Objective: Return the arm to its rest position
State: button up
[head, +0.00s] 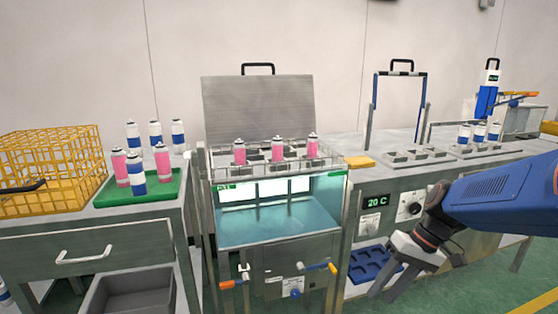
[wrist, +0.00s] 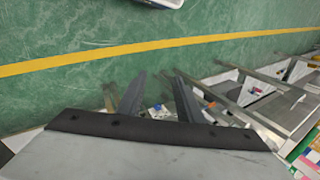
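My gripper (head: 386,280) hangs at the lower right of the head view, pointing down in front of the bench and away from the cans. Its two fingers are apart with nothing between them. In the wrist view the gripper (wrist: 158,92) also shows its two dark fingers spread, with a gap between them. My blue arm (head: 495,197) reaches in from the right edge of the head view.
A water bath (head: 280,222) with an open lid holds a rack with several pink cans. A green tray (head: 140,193) with cans and a yellow wire basket (head: 50,165) stand left. A blue tray (head: 368,264) lies behind my gripper.

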jog(key=s+d+r+t+h, duration=0.1)
jog(key=s+r+t+h, duration=0.1)
jog(key=s, duration=0.4)
jog(key=s+d+r+m+t+h, duration=0.1)
jog(key=s+d+r+t+h, duration=0.1)
jog(key=s, duration=0.4)
jog(key=shift+s+d+t+h, duration=0.15)
jog(key=shift+s+t+h, duration=0.1)
jog(key=shift+t+h, duration=0.45)
